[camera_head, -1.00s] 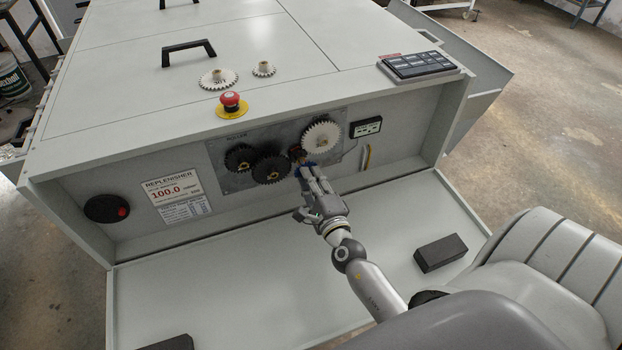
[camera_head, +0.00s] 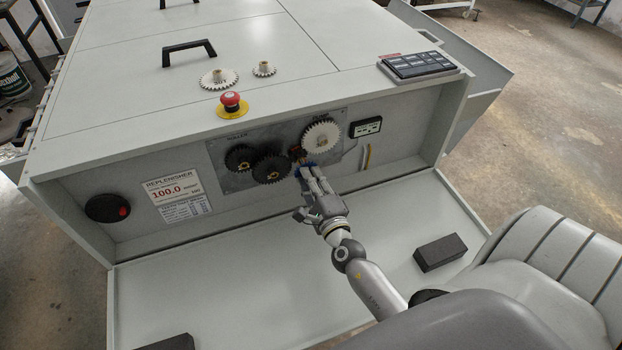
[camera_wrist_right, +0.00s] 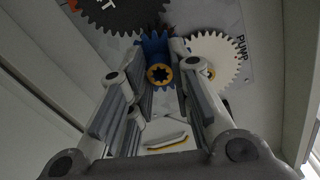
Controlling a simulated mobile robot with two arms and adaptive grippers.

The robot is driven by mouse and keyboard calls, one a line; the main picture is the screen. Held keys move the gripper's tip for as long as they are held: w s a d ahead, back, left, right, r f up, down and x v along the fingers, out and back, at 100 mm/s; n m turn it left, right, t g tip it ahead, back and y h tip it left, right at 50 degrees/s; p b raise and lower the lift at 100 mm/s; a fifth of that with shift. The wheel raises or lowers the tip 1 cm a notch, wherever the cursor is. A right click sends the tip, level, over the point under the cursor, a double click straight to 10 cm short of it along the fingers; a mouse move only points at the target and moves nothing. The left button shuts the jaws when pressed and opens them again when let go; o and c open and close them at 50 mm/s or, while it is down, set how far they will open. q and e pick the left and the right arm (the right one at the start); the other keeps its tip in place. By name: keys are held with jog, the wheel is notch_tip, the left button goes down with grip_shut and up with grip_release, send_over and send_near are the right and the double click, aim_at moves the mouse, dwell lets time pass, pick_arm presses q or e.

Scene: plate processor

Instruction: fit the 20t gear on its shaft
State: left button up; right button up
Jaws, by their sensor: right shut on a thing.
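My right gripper (camera_head: 313,172) is at the geared panel (camera_head: 214,160) on the machine's front. It is shut on a blue gear, which I take as the 20t gear; in the right wrist view the blue gear (camera_wrist_right: 155,47) sits between the fingertips. A brass-coloured ring (camera_wrist_right: 160,75) with a dark centre shows at its middle. The gear is close to the panel, between a black gear (camera_wrist_right: 125,14) and a white gear (camera_wrist_right: 222,55). I cannot tell whether it is around its shaft or touching the neighbouring gears. My left gripper is not in view.
Two loose white gears, one large (camera_head: 218,79) and one small (camera_head: 264,69), lie on the machine top near a red stop button (camera_head: 231,101). Two black gears are on the panel's left. A dark block (camera_head: 440,252) lies on the lowered grey door (camera_head: 240,285), which is otherwise mostly clear.

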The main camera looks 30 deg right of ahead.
jog(key=shift+x, duration=1.9)
jog(key=o, duration=1)
jog(key=shift+c, duration=0.2)
jog(key=v, duration=1.2)
